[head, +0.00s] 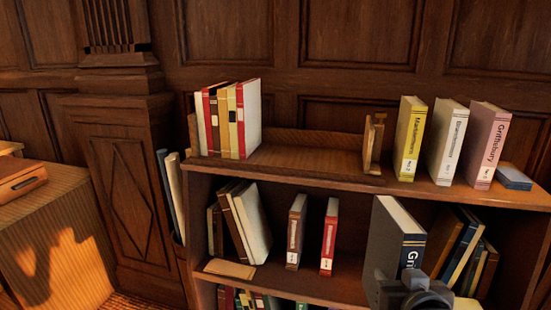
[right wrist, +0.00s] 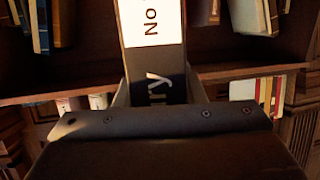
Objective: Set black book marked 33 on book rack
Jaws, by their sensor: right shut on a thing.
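My right gripper (head: 414,290) is shut on a black book (head: 390,240) with pale pages and white spine lettering starting "Gri". It holds the book upright in front of the bookcase's right part. In the right wrist view the book's spine (right wrist: 160,88) stands between the fingers, with "ury" and a white label reading "No"; the number is not visible. The wooden book rack (head: 310,157) stands on the bookcase top, with several books (head: 230,120) against its left end and a gap to its right end (head: 373,143). My left gripper is not in view.
Yellow (head: 409,138), white (head: 446,142) and pink (head: 486,145) books stand right of the rack, near a small blue book (head: 514,177). Shelves below hold more books, including a red one (head: 329,237). A wooden cabinet (head: 50,240) stands at the left.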

